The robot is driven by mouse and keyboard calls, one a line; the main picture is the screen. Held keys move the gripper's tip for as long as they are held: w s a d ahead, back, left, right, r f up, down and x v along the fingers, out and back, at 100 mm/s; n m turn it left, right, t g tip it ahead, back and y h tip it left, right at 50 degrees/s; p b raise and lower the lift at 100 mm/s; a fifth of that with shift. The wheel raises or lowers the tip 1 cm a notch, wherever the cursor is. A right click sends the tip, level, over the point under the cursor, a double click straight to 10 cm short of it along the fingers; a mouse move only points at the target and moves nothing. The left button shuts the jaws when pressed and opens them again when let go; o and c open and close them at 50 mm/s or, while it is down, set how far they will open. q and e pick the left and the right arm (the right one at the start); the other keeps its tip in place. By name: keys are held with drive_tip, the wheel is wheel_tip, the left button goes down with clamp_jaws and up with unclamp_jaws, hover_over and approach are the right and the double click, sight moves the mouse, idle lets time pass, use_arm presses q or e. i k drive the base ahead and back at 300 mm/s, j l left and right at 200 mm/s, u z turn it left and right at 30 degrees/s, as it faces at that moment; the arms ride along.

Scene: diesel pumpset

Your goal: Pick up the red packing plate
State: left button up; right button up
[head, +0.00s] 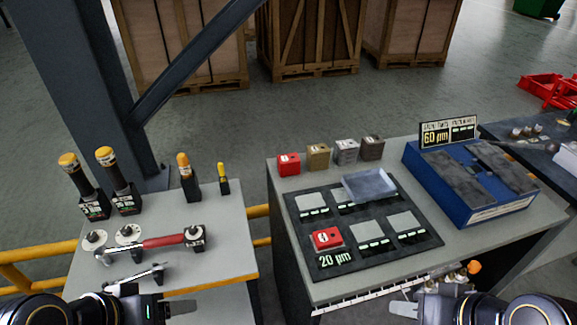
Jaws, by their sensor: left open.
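A small red plate with a white mark (327,238) lies on the near left pad of the dark mat (432,240), above a "20 µm" label. A second red piece, a small block (289,163), stands at the left end of a row behind the mat. I cannot tell for sure which one is the packing plate. My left gripper (184,307) is at the bottom edge, left of the mat, open and empty, touching neither red piece. My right gripper (400,308) is at the bottom edge, right of centre, apart from both; its finger opening is unclear.
A clear tray (369,186) rests on the mat's back part. Tan (318,157), silver (346,151) and dark (371,148) blocks stand behind. A blue case (470,182) is at right. The left table (225,252) carries tools. A ruler strip lines the front edge.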

sight(288, 160)
drive_tip(key=i+j+u, duration=0.1)
drive_tip(key=u, duration=0.25)
drive_tip(key=i+j+u, duration=0.15)
drive_tip(key=u, duration=0.2)
drive_tip(key=i+j+u, duration=0.1)
drive_tip(key=u, duration=0.3)
